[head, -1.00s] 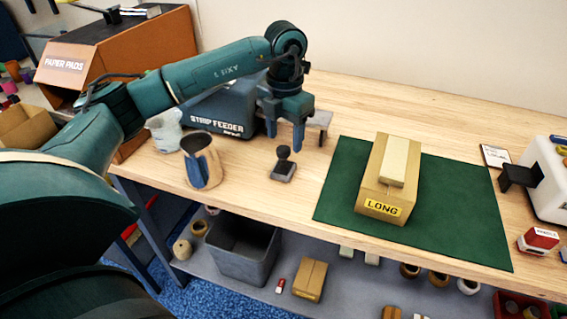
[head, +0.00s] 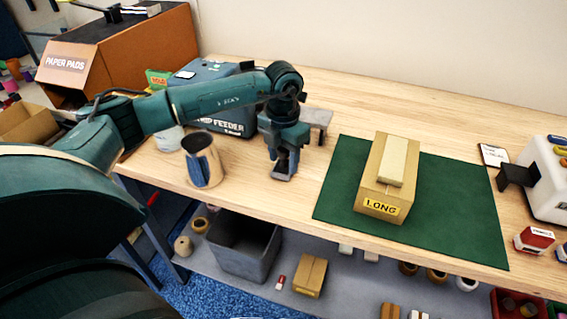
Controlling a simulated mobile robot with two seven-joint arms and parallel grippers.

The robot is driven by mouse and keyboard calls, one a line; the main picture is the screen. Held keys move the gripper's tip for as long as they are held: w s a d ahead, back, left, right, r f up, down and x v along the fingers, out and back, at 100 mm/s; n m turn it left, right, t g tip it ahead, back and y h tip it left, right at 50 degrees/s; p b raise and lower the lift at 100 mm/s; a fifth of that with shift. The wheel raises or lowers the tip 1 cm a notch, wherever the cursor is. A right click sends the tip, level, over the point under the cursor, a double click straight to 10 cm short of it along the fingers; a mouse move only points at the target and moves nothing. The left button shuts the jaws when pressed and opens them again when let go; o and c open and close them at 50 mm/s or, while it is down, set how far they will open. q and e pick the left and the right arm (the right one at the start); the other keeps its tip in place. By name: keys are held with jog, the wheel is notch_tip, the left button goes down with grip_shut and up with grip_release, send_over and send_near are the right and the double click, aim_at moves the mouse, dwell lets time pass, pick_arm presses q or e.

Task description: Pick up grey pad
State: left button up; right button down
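A small dark grey pad (head: 283,176) with an upright knob lies flat on the wooden bench, left of the green mat. My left gripper (head: 285,160) points down right over it, with its fingers at the knob. The fingers and gripper body hide the knob and most of the pad. I cannot tell whether the fingers have closed on it. My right gripper is not in view.
A metal cup (head: 202,160) stands left of the gripper, with the blue strip feeder (head: 210,100) behind. A LONG carton (head: 371,190) with a pale block on top stands on the green mat (head: 460,200). A grey bin (head: 245,250) is on the shelf below.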

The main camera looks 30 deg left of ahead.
pick_arm(q)
jog(key=c, duration=0.8)
